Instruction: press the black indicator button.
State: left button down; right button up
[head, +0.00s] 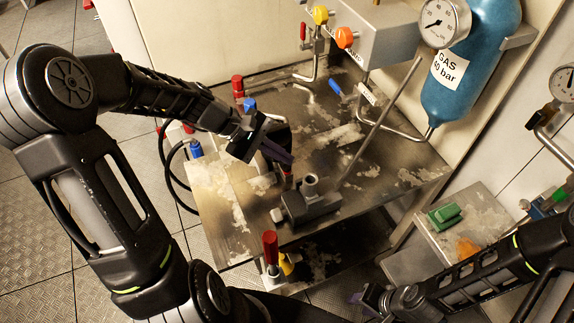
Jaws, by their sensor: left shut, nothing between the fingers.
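I cannot make out for certain a black indicator button. A dark grey block (311,204) with a short round stub on top sits near the front edge of the metal table (232,205). My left gripper (277,153) is over the table, above and to the left of that block, its fingers closed with nothing between them. It hides the part of the table behind it. My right gripper (368,297) is low at the bottom right, off the table's front edge. Its fingers are small and dark, so their opening is unclear.
A blue gas cylinder (472,65) and a gauge (444,22) stand at the back right. A slanted metal rod crosses the table. Red (270,246) and yellow handles stand at the front. A green block (444,216) lies right.

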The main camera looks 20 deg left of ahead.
aim_at(283, 167)
pick_arm(q)
jog(key=shift+f, duration=0.1)
jog(key=shift+f+b, duration=0.35)
jog(key=shift+f+b, duration=0.3)
jog(key=shift+f, duration=0.1)
dwell(0.7)
dwell(0.4)
jog(key=shift+r+p, duration=0.7)
jog(key=shift+r, duration=0.2)
notch_tip(283, 167, up, 5)
jog(key=p, duration=0.4)
dwell(0.8)
